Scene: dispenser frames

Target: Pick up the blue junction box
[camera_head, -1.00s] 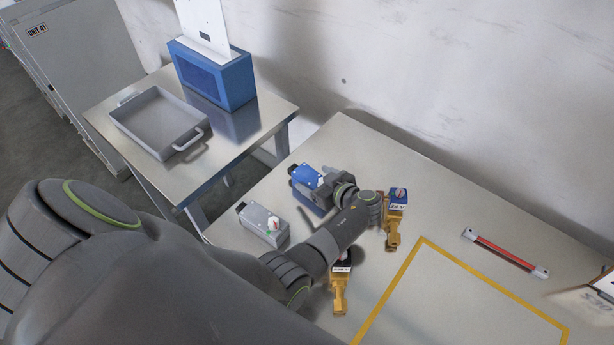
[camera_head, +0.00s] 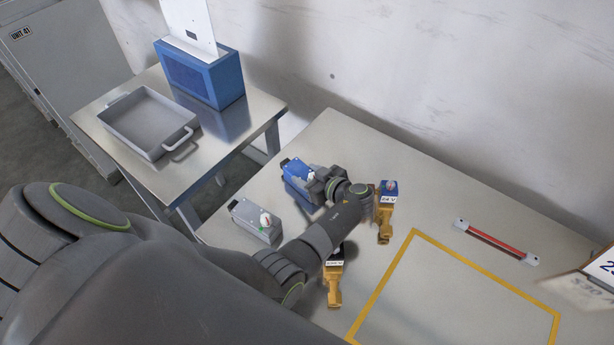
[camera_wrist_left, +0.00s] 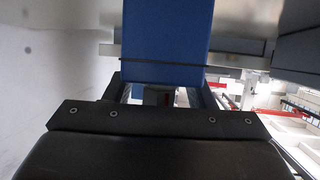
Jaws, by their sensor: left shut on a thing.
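In the left wrist view the blue box (camera_wrist_left: 166,40) fills the space between the fingers of my left gripper (camera_wrist_left: 162,88). Whether the box touches the table is hard to tell. My right gripper is not in view.
A grey junction box (camera_head: 255,221) stands just in front of the blue one. Yellow testers (camera_head: 384,220) (camera_head: 334,283) lie close to my arm. A red bar (camera_head: 495,241) and a yellow-outlined area (camera_head: 408,246) are to the right. A grey tray (camera_head: 112,125) sits on the side table (camera_head: 262,112).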

